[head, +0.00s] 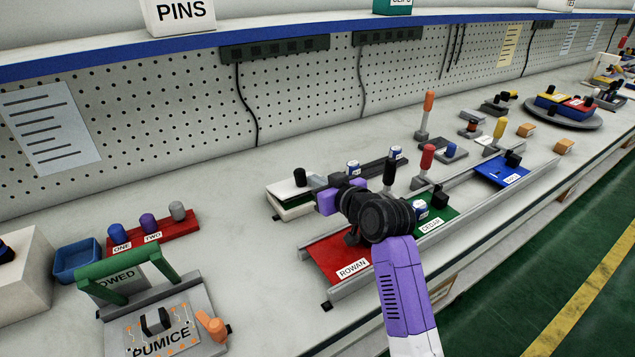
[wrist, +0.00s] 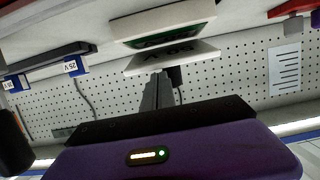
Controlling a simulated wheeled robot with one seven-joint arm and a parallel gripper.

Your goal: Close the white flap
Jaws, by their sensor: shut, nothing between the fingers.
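The white flap (head: 285,191) has a black knob (head: 300,177) and stands partly open above a white box with a green inside (head: 295,212). In the wrist view, which looks upside down, the flap (wrist: 172,58) shows as a tilted plate with blurred lettering, apart from the box (wrist: 165,22). The knob (wrist: 175,77) is partly behind my fingers. My gripper (wrist: 158,75) is shut and empty, its fingertips close to the flap and knob. I cannot tell whether they touch.
A red ROWAN plate (head: 335,262) and a green CEDAR plate (head: 438,218) lie in rails near my arm. Upright levers, including a red one (head: 427,157), stand to the right. A red rack (head: 153,241) is at left. Bare bench lies left of the flap.

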